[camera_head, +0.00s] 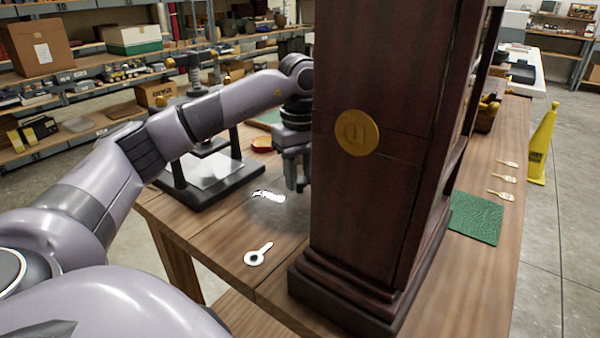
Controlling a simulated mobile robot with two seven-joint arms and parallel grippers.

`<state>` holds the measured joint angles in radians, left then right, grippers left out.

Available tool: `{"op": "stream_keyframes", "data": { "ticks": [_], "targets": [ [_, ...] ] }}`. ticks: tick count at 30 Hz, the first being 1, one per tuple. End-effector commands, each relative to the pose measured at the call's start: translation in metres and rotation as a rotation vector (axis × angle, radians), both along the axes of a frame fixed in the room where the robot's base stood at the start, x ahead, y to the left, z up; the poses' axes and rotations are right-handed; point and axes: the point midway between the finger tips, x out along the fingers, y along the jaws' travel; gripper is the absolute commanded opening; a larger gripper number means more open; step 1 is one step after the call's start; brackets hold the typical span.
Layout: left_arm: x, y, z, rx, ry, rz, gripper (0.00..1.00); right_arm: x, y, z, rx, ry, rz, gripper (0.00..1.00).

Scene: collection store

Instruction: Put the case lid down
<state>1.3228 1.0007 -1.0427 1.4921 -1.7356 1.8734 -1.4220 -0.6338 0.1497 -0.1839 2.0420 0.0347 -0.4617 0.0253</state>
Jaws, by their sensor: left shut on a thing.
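My left gripper (298,172) is over the table, just left of and behind a tall dark wooden cabinet (372,200) with a brass disc. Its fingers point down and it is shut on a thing. The cabinet hides part of the gripper and what it holds, so I cannot make out the case lid or the height at which it is held. A small brown wooden box (485,117) with brass fittings shows partly behind the cabinet; I cannot tell whether it is the case. My right gripper is not in view.
The cabinet stands upright on the wooden table (225,222) and blocks the middle. A black stand (208,185), a white magnifier-like tool (257,254) and a shiny white item (268,195) are left of it. A green mat (474,218) and pale tags (501,195) are right.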

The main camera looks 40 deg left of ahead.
Motion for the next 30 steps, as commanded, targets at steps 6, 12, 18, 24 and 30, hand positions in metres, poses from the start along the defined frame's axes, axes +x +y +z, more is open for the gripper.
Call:
{"op": "stream_keyframes", "data": {
  "ticks": [6,12,18,24,30],
  "targets": [
    [0.0,0.0,-0.001,0.0,0.001,0.0,0.58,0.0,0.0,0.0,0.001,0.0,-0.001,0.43],
    [0.0,0.0,0.0,0.0,0.0,0.0,0.58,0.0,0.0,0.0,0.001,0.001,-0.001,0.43],
    [0.001,0.0,0.022,0.0,-0.003,0.0,0.58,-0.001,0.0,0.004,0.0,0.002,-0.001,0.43],
    [0.001,-0.001,0.067,-0.001,-0.004,-0.001,0.58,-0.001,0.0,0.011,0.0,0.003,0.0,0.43],
    [0.001,0.0,0.106,0.001,-0.001,0.0,0.58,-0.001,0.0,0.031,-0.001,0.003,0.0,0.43]
  ]
}}
